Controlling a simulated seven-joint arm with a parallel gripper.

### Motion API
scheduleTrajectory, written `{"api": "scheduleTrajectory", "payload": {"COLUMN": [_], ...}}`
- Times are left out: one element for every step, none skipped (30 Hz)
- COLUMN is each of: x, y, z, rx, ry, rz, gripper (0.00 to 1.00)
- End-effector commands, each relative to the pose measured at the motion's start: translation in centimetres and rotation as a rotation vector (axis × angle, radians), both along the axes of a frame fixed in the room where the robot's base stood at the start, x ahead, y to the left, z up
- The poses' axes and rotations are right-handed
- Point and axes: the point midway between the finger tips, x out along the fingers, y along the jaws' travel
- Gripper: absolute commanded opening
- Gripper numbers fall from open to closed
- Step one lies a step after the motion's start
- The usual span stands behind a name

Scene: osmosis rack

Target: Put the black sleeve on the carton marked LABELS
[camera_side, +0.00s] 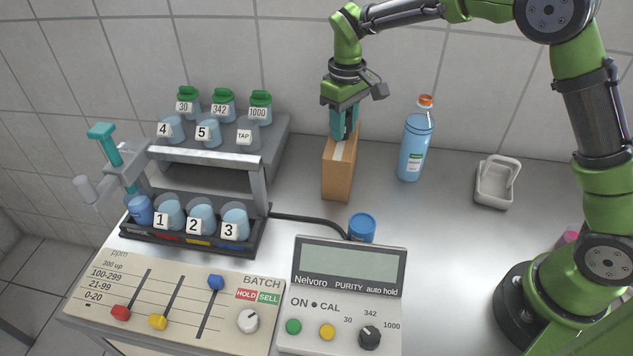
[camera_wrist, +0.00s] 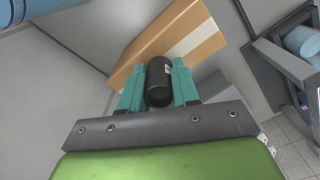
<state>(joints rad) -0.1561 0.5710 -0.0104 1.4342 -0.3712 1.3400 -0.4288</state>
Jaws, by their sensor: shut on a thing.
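The tall brown carton (camera_side: 337,178) stands on the bench in the middle of the side view, with a pale tape strip along its top; no wording is legible on it. It also shows in the wrist view (camera_wrist: 128,80), behind the fingers. My gripper (camera_side: 343,136) points down at the top of the carton. In the wrist view its teal fingers (camera_wrist: 160,88) are shut on the black sleeve (camera_wrist: 159,80), a dark cylinder with a small pale label.
A blue bottle with an orange cap (camera_side: 416,140) stands right of the carton. A white tray (camera_side: 495,182) lies farther right. The rack with numbered cups (camera_side: 262,185) is left. A blue-lidded jar (camera_side: 362,228) and the Nelvoro meter (camera_side: 345,290) are in front. Bench right of the jar is clear.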

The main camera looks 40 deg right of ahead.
Motion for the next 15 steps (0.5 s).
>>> {"api": "scheduleTrajectory", "payload": {"x": [-0.03, -0.03, -0.02, -0.02, -0.02, -0.02, -0.02, -0.02, -0.02, -0.02, -0.02, -0.02, -0.02, -0.02, -0.01], "y": [0.0, 0.0, 0.02, 0.02, 0.01, 0.01, 0.01, 0.01, 0.01, 0.01, 0.01, 0.01, 0.01, 0.01, 0.0], "z": [-0.22, -0.2, -0.18, -0.18, -0.18, -0.18, -0.17, -0.17, -0.17, -0.17, -0.17, -0.17, -0.16, -0.14, -0.05], "rx": [0.001, 0.001, 0.001, 0.001, 0.001, 0.001, 0.001, 0.001, 0.0, 0.0, 0.0, 0.0, 0.0, 0.0, 0.0], "ry": [0.002, 0.001, 0.001, 0.001, 0.001, 0.001, 0.001, 0.001, 0.001, 0.001, 0.001, 0.001, 0.001, 0.001, 0.0], "rz": [0.0, 0.0, 0.0, 0.0, 0.0, 0.0, 0.0, 0.0, 0.0, 0.0, 0.0, 0.0, 0.0, 0.0, 0.0], "gripper": [0.02, 0.33, 0.4, 0.44, 0.49, 0.55, 0.56, 0.56, 0.56, 0.56, 0.56, 0.56, 0.56, 0.56, 0.56]}}
